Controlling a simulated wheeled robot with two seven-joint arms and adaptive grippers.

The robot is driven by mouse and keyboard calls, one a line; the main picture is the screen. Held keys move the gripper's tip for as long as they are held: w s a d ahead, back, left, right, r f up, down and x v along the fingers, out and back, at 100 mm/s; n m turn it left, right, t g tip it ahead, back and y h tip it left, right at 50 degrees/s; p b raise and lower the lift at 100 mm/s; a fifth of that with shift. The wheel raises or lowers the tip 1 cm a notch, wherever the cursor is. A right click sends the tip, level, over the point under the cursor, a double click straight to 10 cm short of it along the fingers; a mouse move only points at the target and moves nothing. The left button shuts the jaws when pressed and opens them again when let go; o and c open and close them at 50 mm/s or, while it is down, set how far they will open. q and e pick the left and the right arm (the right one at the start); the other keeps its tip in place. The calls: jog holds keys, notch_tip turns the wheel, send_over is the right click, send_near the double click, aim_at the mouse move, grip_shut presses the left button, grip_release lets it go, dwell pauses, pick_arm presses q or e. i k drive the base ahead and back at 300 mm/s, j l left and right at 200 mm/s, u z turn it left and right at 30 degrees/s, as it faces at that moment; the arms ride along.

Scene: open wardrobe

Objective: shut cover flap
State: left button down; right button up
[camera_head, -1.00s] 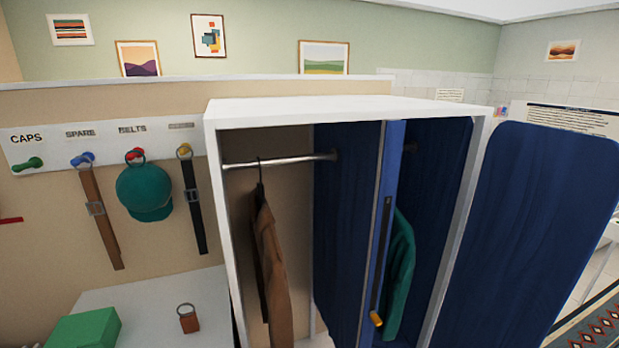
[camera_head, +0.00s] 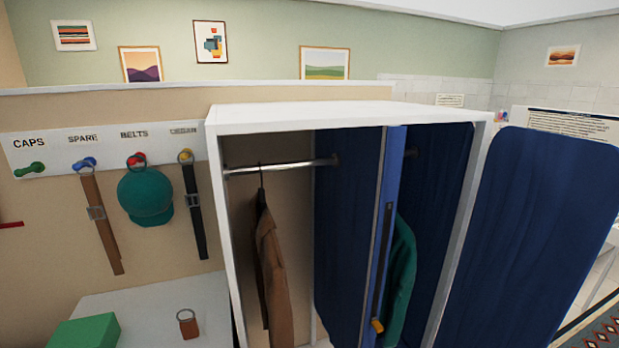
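A white open-fronted wardrobe (camera_head: 300,114) stands in the middle of the head view. A large dark blue cloth panel (camera_head: 540,235) with rounded corners, which looks like the cover flap, stands out to the right of the wardrobe, leaving the front open. Inside, a blue cloth divider (camera_head: 345,225) has a lighter blue front edge (camera_head: 393,165). A dark strip (camera_head: 383,250) runs down this edge, with an orange tab (camera_head: 377,326) at its lower end. Neither of my grippers is in view.
A brown garment (camera_head: 270,260) hangs from the rail (camera_head: 285,167); a green garment (camera_head: 400,270) hangs right of the divider. A peg board (camera_head: 55,155) holds belts and a green cap (camera_head: 145,197). A green box (camera_head: 85,331) sits on a low white surface (camera_head: 150,305).

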aim_at(547, 205)
jog(key=i+l+u, duration=0.25)
jog(key=l, duration=0.55)
jog(key=l+u, duration=0.2)
jog(key=l, duration=0.55)
jog(key=l+u, duration=0.25)
jog(key=l, duration=0.55)
jog(key=k+l+u, duration=0.2)
jog(key=l, duration=0.6)
jog(key=l+u, duration=0.25)
jog(key=l, duration=0.6)
